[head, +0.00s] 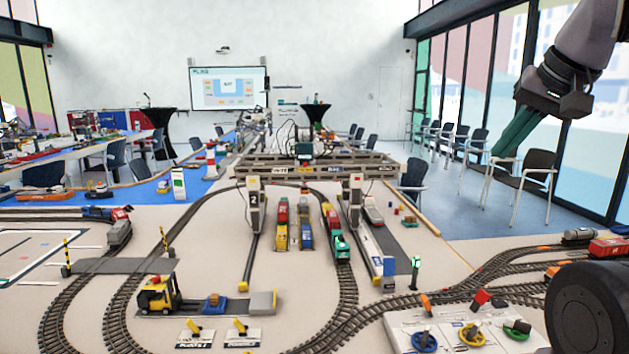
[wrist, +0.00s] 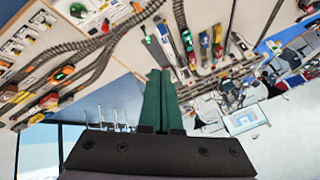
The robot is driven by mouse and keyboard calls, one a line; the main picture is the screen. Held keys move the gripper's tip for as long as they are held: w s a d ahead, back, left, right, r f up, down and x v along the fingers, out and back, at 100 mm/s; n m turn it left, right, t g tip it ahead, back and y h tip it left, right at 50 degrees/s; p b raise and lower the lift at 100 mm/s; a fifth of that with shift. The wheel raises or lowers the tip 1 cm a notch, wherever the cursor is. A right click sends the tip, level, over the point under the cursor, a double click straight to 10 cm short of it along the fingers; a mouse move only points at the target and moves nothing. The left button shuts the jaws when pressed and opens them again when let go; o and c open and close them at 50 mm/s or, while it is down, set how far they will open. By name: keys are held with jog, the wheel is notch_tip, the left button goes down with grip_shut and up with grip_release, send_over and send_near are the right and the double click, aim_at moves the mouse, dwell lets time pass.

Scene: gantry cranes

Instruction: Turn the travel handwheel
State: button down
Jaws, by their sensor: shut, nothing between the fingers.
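A pale control panel (head: 400,325) lies at the lower right of the head view. It carries three small handwheels: a blue one (head: 424,342), a yellow one (head: 472,334) and a green one (head: 517,328). Their labels are too small to read, so I cannot tell which is the travel handwheel. My gripper (head: 502,150) has green fingers, closed together and empty, high in the air at the upper right, well above and apart from the panel. It also shows in the wrist view (wrist: 160,76), with nothing at the fingertips.
The gantry crane (head: 320,166) spans the layout at mid-table, above toy train wagons (head: 305,225). A yellow forklift (head: 158,294) stands at the left front. Chairs (head: 522,182) stand beyond the table's right edge.

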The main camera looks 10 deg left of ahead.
dwell(0.4)
jog(key=c, duration=0.9)
grip_release()
jog(key=shift+w+f, duration=0.15)
jog(key=shift+w, duration=0.1)
jog(key=g, duration=0.6)
send_over(426, 332)
jog(key=w+d, duration=0.3)
jog(key=d, duration=0.1)
jog(key=s+d+x, duration=0.1)
jog(key=x, duration=0.7)
jog(key=s+d+f+x, duration=0.1)
jog(key=d+x, duration=0.1)
jog(key=x, duration=0.6)
jog(key=a+f+g, duration=0.1)
jog(key=f, duration=0.9)
jog(key=s+a+f+g, duration=0.1)
jog(key=f+g, duration=0.1)
jog(key=f, duration=0.8)
jog(key=s+a+f+g, duration=0.1)
jog(key=a+f+g, duration=0.1)
jog(key=f, duration=0.9)
jog(key=shift+s+m, duration=0.15)
jog(key=shift+m, duration=0.15)
grip_shut()
